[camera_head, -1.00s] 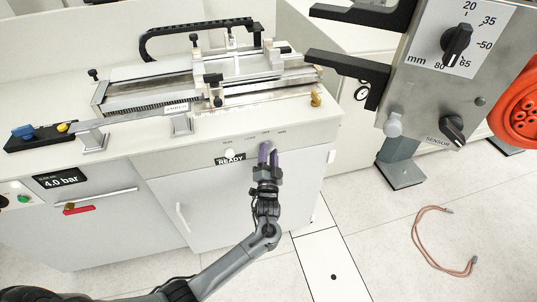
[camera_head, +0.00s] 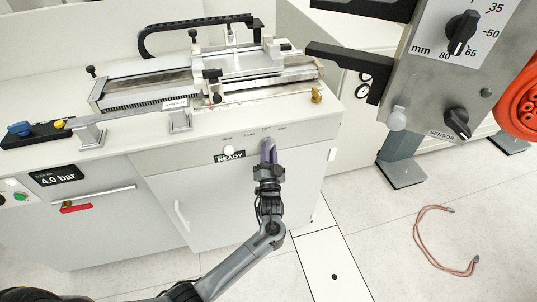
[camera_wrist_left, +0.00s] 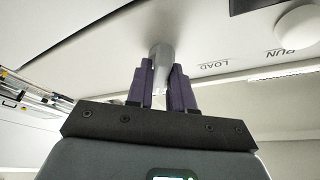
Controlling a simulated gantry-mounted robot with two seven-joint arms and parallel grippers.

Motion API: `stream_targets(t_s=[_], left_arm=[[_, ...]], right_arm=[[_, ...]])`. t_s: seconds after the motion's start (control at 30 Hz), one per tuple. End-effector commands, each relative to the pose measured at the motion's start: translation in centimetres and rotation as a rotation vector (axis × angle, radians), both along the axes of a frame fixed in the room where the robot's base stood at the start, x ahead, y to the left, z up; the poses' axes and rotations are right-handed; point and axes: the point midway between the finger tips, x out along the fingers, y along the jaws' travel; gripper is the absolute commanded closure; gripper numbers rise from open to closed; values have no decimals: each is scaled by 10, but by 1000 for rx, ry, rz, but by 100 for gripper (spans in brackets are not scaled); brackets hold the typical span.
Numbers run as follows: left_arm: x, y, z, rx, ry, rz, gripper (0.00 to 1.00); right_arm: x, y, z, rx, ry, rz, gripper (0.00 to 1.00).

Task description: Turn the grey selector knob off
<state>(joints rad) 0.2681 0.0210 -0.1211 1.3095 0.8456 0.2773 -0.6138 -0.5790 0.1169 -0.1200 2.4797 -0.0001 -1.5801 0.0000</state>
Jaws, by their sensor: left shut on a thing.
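The grey selector knob (camera_wrist_left: 160,54) sticks out of the pale cabinet front in the left wrist view, near the printed LOAD and RUN labels. My left gripper (camera_wrist_left: 162,74) has its purple fingers on either side of the knob and is shut on it. In the head view my left gripper (camera_head: 268,152) reaches up to the cabinet front, right of the READY display (camera_head: 230,157). There the fingers mostly hide the knob. Its exact pointer direction cannot be told. My right gripper is not in view.
A round white button (camera_head: 229,150) sits just above the READY display. The test bench (camera_head: 120,148) carries a clamp-and-rail machine. A grey control panel (camera_head: 425,95) with black knobs stands at the right. A pinkish cable (camera_head: 421,240) lies on the floor.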

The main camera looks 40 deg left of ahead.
Motion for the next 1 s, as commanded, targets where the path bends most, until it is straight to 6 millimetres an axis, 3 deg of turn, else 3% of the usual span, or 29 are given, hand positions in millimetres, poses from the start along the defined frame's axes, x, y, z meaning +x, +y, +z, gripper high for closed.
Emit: stream_targets(t_s=[0.5,1.0], left_arm=[[2,-1,-3,-243,-350,3,100],[3,-1,0,-347,-498,2,100]], right_arm=[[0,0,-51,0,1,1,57],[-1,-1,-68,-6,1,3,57]])
